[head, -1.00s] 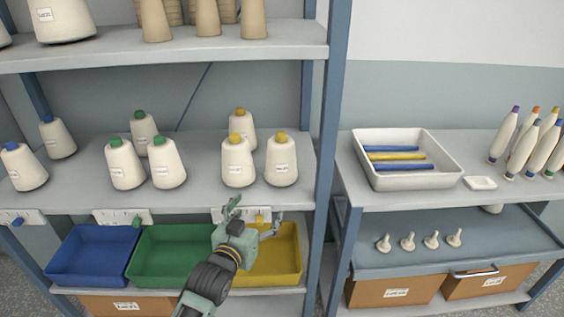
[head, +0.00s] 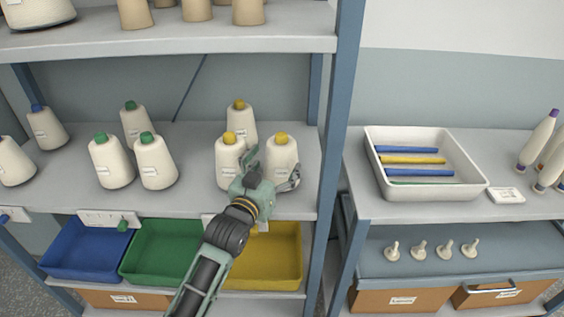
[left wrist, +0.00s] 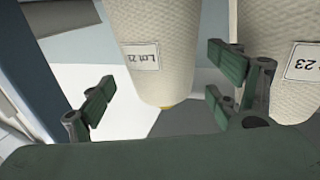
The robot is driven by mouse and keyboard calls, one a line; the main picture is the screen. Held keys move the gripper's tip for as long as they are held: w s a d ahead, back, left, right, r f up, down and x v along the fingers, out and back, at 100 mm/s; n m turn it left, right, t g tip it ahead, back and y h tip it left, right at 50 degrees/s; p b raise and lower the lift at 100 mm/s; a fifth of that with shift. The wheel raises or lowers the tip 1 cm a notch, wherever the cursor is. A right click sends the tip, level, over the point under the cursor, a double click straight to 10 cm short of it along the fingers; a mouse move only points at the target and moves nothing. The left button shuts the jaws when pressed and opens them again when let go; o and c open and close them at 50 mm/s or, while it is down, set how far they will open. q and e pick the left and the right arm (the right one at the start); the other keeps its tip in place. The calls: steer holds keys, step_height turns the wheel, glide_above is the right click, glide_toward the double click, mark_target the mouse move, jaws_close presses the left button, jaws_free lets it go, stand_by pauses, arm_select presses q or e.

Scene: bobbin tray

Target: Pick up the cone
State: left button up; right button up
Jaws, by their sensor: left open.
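A cream yarn cone with a yellow top (head: 283,154) stands upright at the right end of the middle shelf. Two more yellow-topped cones, a front one (head: 228,150) and a back one (head: 241,122), stand left of it. My left gripper (head: 273,170) is open in front of the right cone, its fingers spread to either side of the cone's lower part. In the left wrist view, the labelled cone (left wrist: 160,75) appears upside down between the open fingers (left wrist: 165,90); a neighbouring cone (left wrist: 292,95) is close behind the right finger. Contact cannot be told. My right gripper is out of view.
Green-topped cones (head: 111,165) and blue-topped cones (head: 46,130) stand further left. Below are blue (head: 85,250), green (head: 165,250) and yellow (head: 285,250) bins. A blue shelf post (head: 335,150) rises close to the right. A white tray (head: 475,185) lies beyond it.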

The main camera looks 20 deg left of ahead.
arm_select(q)
steer(key=w, duration=0.2)
steer(key=w+p, duration=0.1)
steer(key=w, duration=0.1)
steer(key=shift+w+d+f, duration=0.15)
steer(key=shift+w+f, duration=0.05)
steer(key=shift+w, duration=0.3)
steer(key=c, duration=1.3)
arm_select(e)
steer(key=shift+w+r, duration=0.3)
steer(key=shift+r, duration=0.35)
